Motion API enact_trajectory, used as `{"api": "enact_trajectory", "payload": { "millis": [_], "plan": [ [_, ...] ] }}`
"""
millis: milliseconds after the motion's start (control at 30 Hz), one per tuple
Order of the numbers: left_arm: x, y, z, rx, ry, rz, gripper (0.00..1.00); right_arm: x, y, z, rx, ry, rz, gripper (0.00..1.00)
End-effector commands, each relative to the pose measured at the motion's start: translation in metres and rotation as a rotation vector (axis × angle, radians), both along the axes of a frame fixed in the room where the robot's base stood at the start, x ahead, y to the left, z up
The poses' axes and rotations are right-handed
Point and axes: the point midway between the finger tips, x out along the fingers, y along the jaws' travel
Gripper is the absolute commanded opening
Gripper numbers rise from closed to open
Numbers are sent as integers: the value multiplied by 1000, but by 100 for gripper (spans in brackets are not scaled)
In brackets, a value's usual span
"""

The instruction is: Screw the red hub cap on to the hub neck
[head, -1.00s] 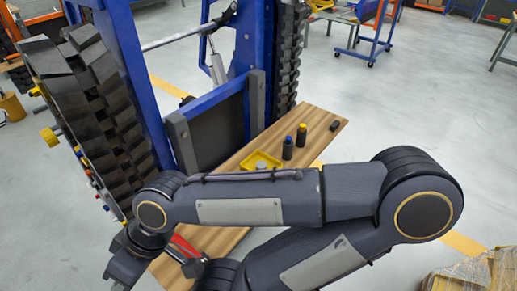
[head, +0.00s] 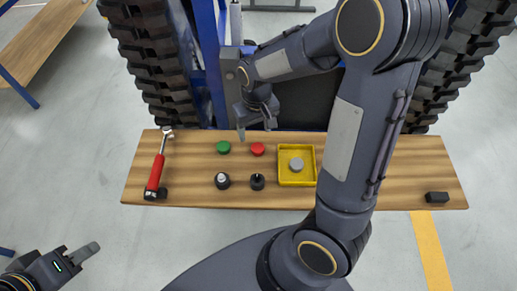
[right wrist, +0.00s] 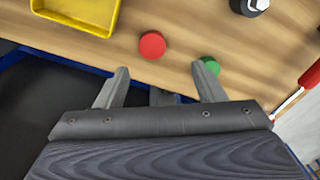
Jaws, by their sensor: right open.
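The red hub cap (head: 257,149) lies flat on the wooden bench; it also shows in the right wrist view (right wrist: 152,45). My right gripper (head: 256,129) is open and empty at the bench's far edge, close to the red cap. In the right wrist view its spread fingers (right wrist: 160,70) have the cap ahead of the gap, not between them. Two dark upright pieces stand on the bench, one with a silvery top (head: 222,181) and one black (head: 257,182); I cannot tell whether either is the hub neck. My left gripper (head: 84,254) is at the lower left, away from the bench.
A green cap (head: 223,147) lies left of the red one, near a right fingertip. A yellow tray (head: 283,183) holding a grey round piece stands to the right. Tracks rise behind the bench.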

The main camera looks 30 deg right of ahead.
Motion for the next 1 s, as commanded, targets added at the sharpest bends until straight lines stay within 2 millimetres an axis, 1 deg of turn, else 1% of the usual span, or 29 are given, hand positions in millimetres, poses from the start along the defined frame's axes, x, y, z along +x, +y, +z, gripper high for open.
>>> {"api": "enact_trajectory", "payload": {
  "millis": [33,133,467,600,700,800,1000],
  "plan": [
    [0,0,-1,0,0,0,36,3,0,-7,-18,9,7,63],
    [0,0,-1,0,0,0,36,7,-1,-15,-33,17,13,63],
    [0,0,1,0,0,0,36,5,-6,-52,-35,22,11,63],
    [0,0,4,0,0,0,36,4,-9,-74,-35,23,12,63],
    [0,0,4,0,0,0,36,4,-9,-85,-34,21,13,63],
    [0,0,4,0,0,0,36,5,-9,-89,-34,18,13,63],
    [0,0,4,0,0,0,36,5,-9,-90,-33,17,13,63]
  ]
}}
